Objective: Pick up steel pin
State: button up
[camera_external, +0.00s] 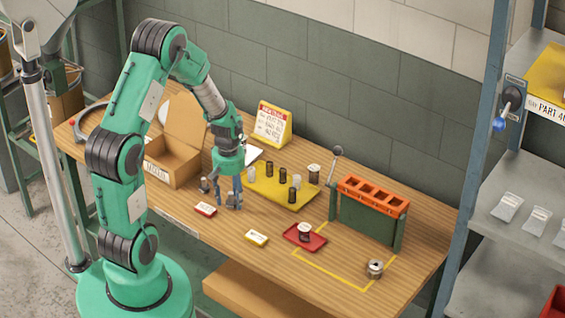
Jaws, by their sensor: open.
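My gripper (228,204) points down with its fingers apart, low over the wooden table (230,228), just left of the yellow tray (262,187). I see nothing held between the fingers. Several small upright cylinders stand on the yellow tray. Some are dark, such as the dark cylinder (269,169), and some are pale grey, such as the grey cylinder (297,181). They are too small to tell which one is the steel pin. The gripper is beside these cylinders and apart from them.
An open cardboard box (176,168) stands left of my gripper. A red label block (205,209) and a yellow one (256,238) lie in front. A red tray (305,237) holds a spool. An orange-topped rack (368,220) stands at the right, near a metal part (375,268).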

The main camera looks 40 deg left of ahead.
aim_at(231, 193)
grip_shut()
dwell(0.4)
jog(key=shift+r, duration=0.85)
notch_tip(231, 193, up, 2)
jog(key=shift+r+p, duration=0.2)
jog(key=shift+p, duration=0.35)
jog(key=s+d, duration=0.1)
jog(key=s, duration=0.4)
jog(key=s+d+p, duration=0.1)
jog(key=s, duration=0.4)
jog(key=s+d+r, duration=0.1)
jog(key=s, duration=0.4)
jog(key=shift+s+p, duration=0.35)
